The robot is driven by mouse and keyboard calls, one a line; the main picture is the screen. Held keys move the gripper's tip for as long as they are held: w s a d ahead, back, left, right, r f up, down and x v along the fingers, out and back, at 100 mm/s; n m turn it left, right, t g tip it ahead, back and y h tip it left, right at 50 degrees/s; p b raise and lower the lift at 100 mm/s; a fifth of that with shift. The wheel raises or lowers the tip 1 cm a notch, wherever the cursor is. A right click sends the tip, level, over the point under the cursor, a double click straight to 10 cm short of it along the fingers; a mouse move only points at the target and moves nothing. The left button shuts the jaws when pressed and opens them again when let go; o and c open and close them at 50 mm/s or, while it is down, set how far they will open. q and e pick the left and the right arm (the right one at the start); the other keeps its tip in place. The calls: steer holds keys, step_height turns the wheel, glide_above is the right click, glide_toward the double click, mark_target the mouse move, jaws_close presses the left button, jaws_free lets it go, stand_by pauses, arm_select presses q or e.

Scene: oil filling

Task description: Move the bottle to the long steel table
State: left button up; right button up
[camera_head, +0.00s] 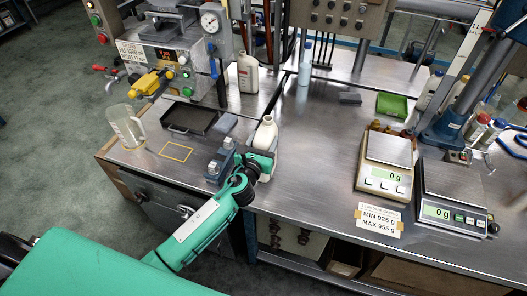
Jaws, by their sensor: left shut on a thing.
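A white bottle (265,134) with a narrow neck is upright near the middle of the picture. My left gripper (260,160) is shut on its lower part, and the green fingers hide some of the bottle. I cannot tell whether the bottle's base touches the steel top. The long steel table (315,179) stretches away to the right of the gripper. The bottle shows close to the seam between the left bench and this table. My right gripper is not in view.
The left bench holds a clear jug (125,126), a black tray (190,118), a small grey-blue fixture (220,160) and a filling machine (160,55). The steel left of the scales is clear.

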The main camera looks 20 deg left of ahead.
arm_select(q)
steer(key=shift+f+b, duration=0.7)
steer(key=shift+f, duration=1.4)
steer(key=shift+f, duration=0.15)
steer(key=o, duration=1.2)
steer(key=shift+o, duration=0.2)
steer(key=s+b, duration=0.2)
steer(key=s, duration=1)
steer(key=shift+a+r, duration=0.2)
